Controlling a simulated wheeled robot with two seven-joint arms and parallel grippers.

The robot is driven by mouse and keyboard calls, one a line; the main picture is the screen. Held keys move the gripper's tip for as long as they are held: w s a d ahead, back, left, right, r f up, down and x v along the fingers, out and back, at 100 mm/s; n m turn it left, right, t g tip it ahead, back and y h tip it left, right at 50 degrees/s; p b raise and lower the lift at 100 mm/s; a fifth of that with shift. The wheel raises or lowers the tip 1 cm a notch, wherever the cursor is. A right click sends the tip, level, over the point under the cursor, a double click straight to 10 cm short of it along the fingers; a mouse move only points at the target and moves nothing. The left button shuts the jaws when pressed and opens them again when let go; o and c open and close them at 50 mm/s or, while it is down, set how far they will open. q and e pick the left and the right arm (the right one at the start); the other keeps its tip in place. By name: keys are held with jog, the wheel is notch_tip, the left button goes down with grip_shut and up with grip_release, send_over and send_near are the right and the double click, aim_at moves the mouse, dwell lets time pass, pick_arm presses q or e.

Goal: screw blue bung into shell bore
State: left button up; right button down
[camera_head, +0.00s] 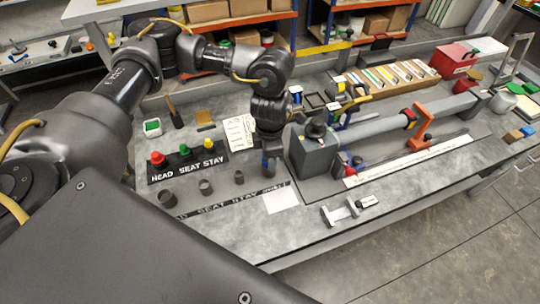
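My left gripper (268,168) points down over the bench, just right of several small grey cups. A blue piece shows at its tip and may be the blue bung; whether the fingers are closed on it is too small to tell. A black rack (190,165) marked HEAD, SEAT, STAY carries red, green and yellow bungs. A long grey tube (385,128) lies to the right beside a grey block fixture (313,152). Small red and blue parts (357,162) sit near the fixture's foot. I cannot make out the shell bore. My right gripper is out of view.
Grey cups (206,187) stand behind a labelled strip. An orange bracket (423,122) rises at the tube. A metal clamp-like tool (345,211) lies near the front edge. A red box (453,61) and a tray of coloured strips stand at the back.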

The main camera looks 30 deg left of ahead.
pick_arm(q)
jog(key=shift+o, duration=1.1)
